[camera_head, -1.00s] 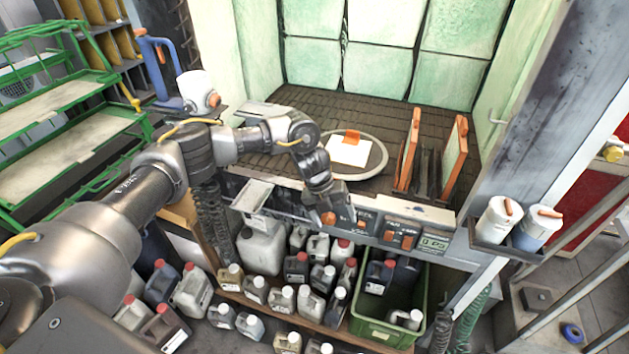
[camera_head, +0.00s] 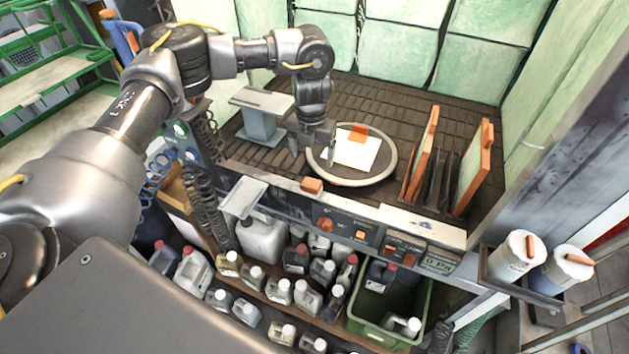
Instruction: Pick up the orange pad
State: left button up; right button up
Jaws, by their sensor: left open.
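An orange block (camera_head: 312,185) rests on the front ledge of the booth, above the control panel. Another orange piece (camera_head: 358,132) lies on the white square sheet (camera_head: 357,151) on the round turntable (camera_head: 388,164). I cannot tell for certain which of the two is the pad. My left gripper (camera_head: 312,158) is open and empty, pointing down. In the picture its fingers are just above the ledge block and left of the white sheet, apart from the block. My right gripper is not in view.
A grey stand (camera_head: 262,118) is left of my gripper. Upright orange-edged panels (camera_head: 473,168) stand at the right inside the booth. The control panel (camera_head: 350,228) fronts the ledge, with several bottles and a green crate (camera_head: 375,338) below.

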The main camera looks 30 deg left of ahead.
aim_at(311, 182)
pick_arm(q)
jog(key=shift+s+f+p, duration=0.2)
jog(key=shift+f+p, duration=0.05)
jog(key=shift+f, duration=0.3)
jog(key=shift+s+f+p, duration=0.15)
jog(key=shift+f+p, duration=0.05)
jog(key=shift+f, duration=0.3)
notch_tip(311, 182, down, 2)
jog(key=shift+w+f+p, duration=0.1)
jog(key=shift+f+p, duration=0.05)
jog(key=shift+p, duration=0.25)
jog(key=shift+w+f, duration=0.1)
jog(key=shift+f, duration=0.35)
jog(key=shift+s+d+f+p, duration=0.15)
jog(key=shift+s+f+p, duration=0.25)
jog(key=shift+f+p, duration=0.6)
notch_tip(311, 182, down, 3)
jog(key=shift+f+p, duration=0.1)
jog(key=shift+p, duration=0.7)
jog(key=c, duration=1.1)
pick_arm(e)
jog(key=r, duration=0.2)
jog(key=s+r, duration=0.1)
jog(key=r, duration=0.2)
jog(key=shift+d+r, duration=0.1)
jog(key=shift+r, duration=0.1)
